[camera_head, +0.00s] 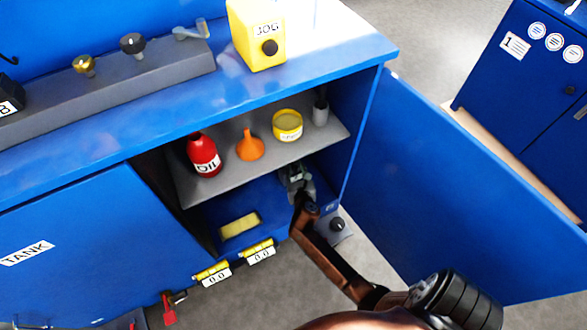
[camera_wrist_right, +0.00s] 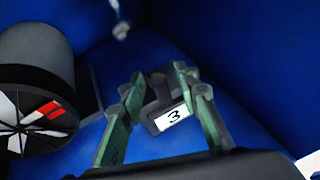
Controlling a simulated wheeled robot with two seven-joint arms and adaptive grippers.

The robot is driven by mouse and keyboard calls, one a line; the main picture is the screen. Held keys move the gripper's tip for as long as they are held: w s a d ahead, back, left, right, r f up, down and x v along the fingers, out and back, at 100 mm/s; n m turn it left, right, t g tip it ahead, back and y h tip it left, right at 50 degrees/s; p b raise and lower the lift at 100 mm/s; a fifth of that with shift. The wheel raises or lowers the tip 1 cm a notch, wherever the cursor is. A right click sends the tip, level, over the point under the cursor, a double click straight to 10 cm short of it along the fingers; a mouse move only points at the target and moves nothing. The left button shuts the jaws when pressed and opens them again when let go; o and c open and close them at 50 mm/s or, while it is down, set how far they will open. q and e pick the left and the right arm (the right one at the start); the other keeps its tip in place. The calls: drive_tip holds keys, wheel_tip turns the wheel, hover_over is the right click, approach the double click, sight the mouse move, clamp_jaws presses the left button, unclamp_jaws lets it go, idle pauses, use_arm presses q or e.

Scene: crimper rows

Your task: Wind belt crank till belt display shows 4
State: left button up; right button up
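In the wrist view my right gripper (camera_wrist_right: 160,76) has its two green-grey fingers apart, on either side of a small dark knob-like part (camera_wrist_right: 160,88). Gaps seem to show beside it. Just below it is a dark block with a white plate reading 3 (camera_wrist_right: 173,117); I cannot tell if this is the belt display. At left is a grey cylinder (camera_wrist_right: 35,45) whose dark-and-white face has a red mark. In the head view my right gripper (camera_head: 297,182) is inside the lower compartment, under the shelf, and hides what it is at. My left gripper is not in view.
The shelf (camera_head: 228,138) above carries a red oil bottle (camera_head: 203,155), orange funnel (camera_head: 250,147), yellow tin (camera_head: 287,125) and grey cup (camera_head: 320,112). The open blue door (camera_head: 455,190) stands right of my arm. Two yellow-edged counters (camera_head: 215,275) at the compartment's front edge read 0.0.

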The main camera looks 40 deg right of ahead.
drive_tip(key=shift+c, duration=0.4)
clamp_jaws()
